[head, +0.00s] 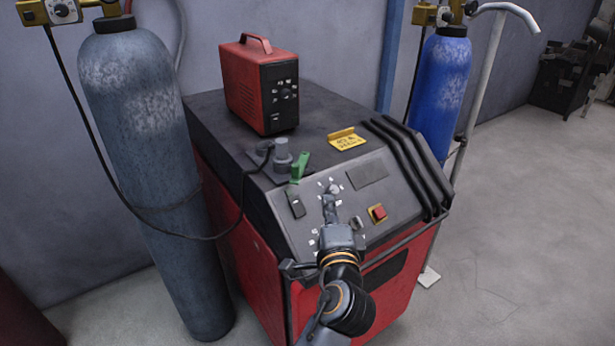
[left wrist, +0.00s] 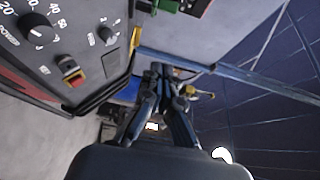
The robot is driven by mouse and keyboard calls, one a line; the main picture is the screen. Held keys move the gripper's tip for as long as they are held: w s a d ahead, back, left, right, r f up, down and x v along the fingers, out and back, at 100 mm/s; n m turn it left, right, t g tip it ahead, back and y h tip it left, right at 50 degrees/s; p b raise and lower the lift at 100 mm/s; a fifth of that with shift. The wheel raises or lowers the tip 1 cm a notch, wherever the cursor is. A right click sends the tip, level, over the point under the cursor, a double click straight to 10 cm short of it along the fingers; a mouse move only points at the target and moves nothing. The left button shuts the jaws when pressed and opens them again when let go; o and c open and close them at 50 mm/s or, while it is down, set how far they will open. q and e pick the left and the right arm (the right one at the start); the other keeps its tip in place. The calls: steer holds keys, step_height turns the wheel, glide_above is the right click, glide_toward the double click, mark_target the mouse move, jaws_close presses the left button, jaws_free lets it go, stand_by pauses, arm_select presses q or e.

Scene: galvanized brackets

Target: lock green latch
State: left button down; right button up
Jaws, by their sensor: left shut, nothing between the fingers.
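The green latch (head: 300,167) stands up beside a grey cylindrical connector (head: 283,155) on the top of the red and black machine, near the upper edge of its sloped panel. A green part, likely the latch, shows at the top edge of the left wrist view (left wrist: 168,5). My left gripper (head: 329,192) is shut and empty. It is over the sloped panel, to the right of and below the latch in the head view, apart from it. Its closed fingers also show in the left wrist view (left wrist: 163,78). My right gripper is not in view.
The panel carries a black rocker switch (head: 296,205) and a red switch (head: 377,213). A black cable runs to the connector. Gas cylinders, grey (head: 150,170) and blue (head: 440,95), flank the machine.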

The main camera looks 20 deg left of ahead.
arm_select(q)
steer(key=w+a, duration=0.7)
steer(key=w, duration=0.2)
steer(key=shift+a+b, duration=0.35)
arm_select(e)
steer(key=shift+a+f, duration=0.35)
arm_select(q)
steer(key=shift+f, duration=0.1)
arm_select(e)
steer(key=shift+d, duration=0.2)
